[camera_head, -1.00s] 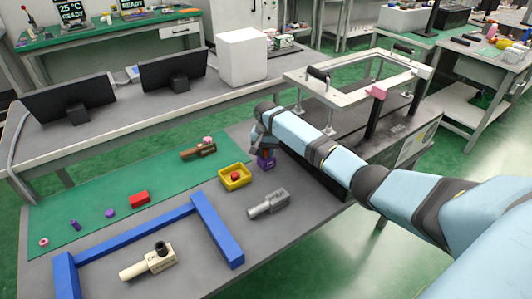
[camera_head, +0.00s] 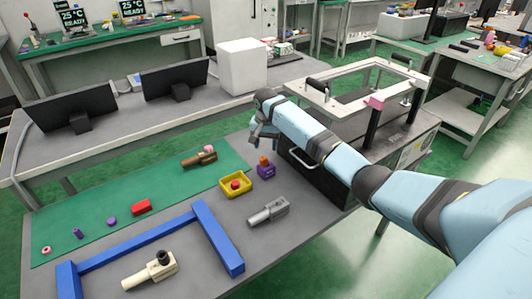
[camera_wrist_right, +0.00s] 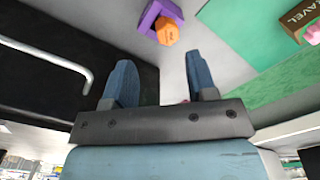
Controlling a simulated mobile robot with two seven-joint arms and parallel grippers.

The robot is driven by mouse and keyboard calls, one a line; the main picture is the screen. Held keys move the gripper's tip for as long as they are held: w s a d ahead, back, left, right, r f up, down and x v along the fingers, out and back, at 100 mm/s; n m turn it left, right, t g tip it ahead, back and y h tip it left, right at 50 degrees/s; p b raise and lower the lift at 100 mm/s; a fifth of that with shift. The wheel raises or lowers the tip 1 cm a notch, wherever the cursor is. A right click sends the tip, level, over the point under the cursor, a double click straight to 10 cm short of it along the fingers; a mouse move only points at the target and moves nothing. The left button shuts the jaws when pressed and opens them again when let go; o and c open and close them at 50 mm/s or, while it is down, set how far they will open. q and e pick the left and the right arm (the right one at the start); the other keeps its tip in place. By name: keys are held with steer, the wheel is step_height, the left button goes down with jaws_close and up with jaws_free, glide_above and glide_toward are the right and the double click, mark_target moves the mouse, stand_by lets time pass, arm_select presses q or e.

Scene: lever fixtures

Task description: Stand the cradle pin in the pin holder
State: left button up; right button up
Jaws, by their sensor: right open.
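The pin holder looks to be the small purple block (camera_head: 265,172) on the table beside the yellow tray. An orange pin (camera_head: 264,160), which looks to be the cradle pin, stands in it with its head above the block. In the right wrist view the orange pin head (camera_wrist_right: 168,32) sits against the purple holder (camera_wrist_right: 148,14), beyond the fingertips. My right gripper (camera_head: 262,136) is above and behind the pin, apart from it. Its two fingers (camera_wrist_right: 160,75) are spread with nothing between them. My left gripper is not in view.
A blue frame (camera_head: 217,240) and a cream fixture (camera_head: 150,270) are in front. A black cabinet with a handle (camera_head: 302,160) stands right of the holder.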

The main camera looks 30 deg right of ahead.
mark_target(266, 158)
steer(key=shift+r+p, duration=0.3)
steer(key=shift+r, duration=1.75)
